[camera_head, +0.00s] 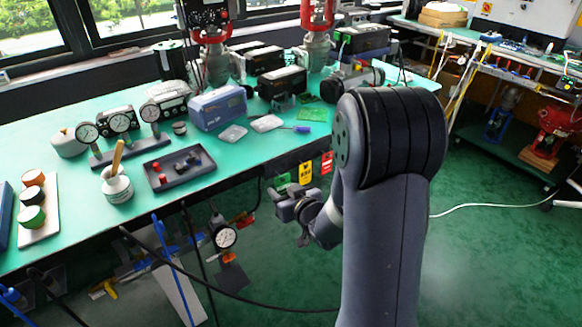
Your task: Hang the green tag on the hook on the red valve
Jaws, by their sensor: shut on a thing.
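The green tag (282,181) is at the table's front edge, left of a yellow tag and a red tag. My gripper (277,194) is at its lower edge, shut on it, and its lower part is partly hidden by the gripper. A red valve body (552,130) also sits on a low shelf at the far right. I cannot make out the hook.
The yellow tag (305,173) and the red tag (327,163) hang close beside my gripper. A blue-grey box (218,108), gauges (120,123) and a dark tray (180,178) crowd the green table (75,225). Black cables hang below its edge. The floor at right is mostly clear.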

